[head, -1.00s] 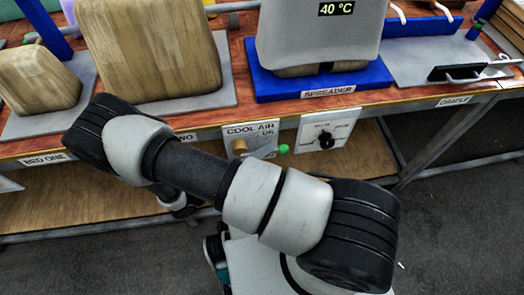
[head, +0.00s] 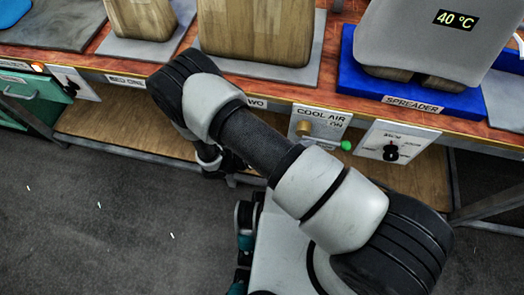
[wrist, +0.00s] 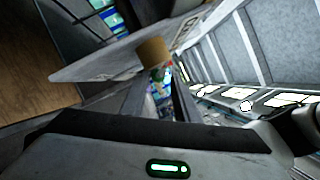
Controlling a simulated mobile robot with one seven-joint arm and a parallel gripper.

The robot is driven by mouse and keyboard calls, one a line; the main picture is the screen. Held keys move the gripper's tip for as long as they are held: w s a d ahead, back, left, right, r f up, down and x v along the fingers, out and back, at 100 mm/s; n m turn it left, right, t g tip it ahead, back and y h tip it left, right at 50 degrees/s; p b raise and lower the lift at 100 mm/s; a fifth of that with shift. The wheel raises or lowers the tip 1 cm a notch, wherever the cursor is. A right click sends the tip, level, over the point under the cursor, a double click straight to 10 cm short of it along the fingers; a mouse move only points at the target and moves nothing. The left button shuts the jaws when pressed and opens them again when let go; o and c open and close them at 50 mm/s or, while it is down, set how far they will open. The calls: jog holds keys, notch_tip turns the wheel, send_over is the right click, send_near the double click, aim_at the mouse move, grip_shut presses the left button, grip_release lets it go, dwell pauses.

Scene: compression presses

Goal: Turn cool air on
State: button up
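The white COOL AIR panel (head: 334,113) is on the front edge of the workbench, with a brass-coloured knob (head: 303,128) at its left and an ON mark to the right. A green round light or button (head: 346,145) is at its lower right corner. In the wrist view the knob (wrist: 152,52) stands out from the pale panel (wrist: 100,68), just beyond my fingertips. My gripper (wrist: 163,82) looks open, with a narrow gap between its fingers and nothing held. Whether it touches the knob is unclear. In the head view my arm hides most of my gripper.
A second panel with a black knob (head: 390,152) is just right of the COOL AIR panel. The spreader (head: 415,45) reads 40 °C on its blue base. Wooden blocks (head: 255,30) stand on the bench. A lower shelf (head: 110,125) runs beneath.

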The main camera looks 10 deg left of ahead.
jog(key=v, duration=1.2)
jog(key=shift+b, duration=0.35)
